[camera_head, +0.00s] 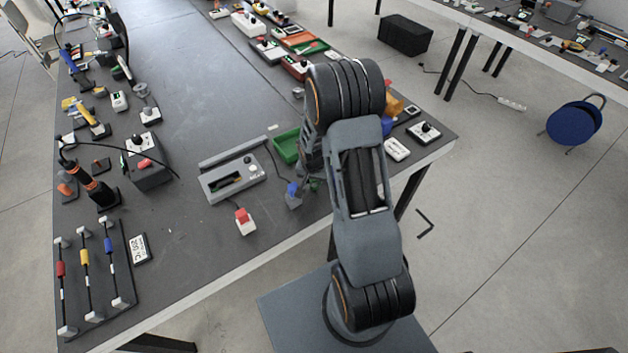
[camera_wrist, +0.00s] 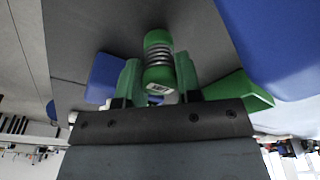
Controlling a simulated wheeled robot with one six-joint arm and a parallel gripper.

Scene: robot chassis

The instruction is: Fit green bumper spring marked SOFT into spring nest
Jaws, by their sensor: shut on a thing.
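The green bumper spring (camera_wrist: 158,42) shows in the wrist view, with a green cap, grey coils and a green base. A small white label sits on its base, and its print is too small to read. My gripper (camera_wrist: 158,80) is shut on the spring, with one green finger on each side of it. In the head view my gripper (camera_head: 296,192) is low over the near table edge, partly hidden by my arm, and the spring cannot be made out there. A grey fixture (camera_head: 218,192) with a dark recess lies to its left; I cannot tell if it is the spring nest.
A red-topped button box (camera_head: 245,222) stands near the front edge. A green bin (camera_head: 286,148) is behind my gripper. A rack of coloured sliders (camera_head: 88,275) and a dark box (camera_head: 150,172) are at the left. The table's middle is clear.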

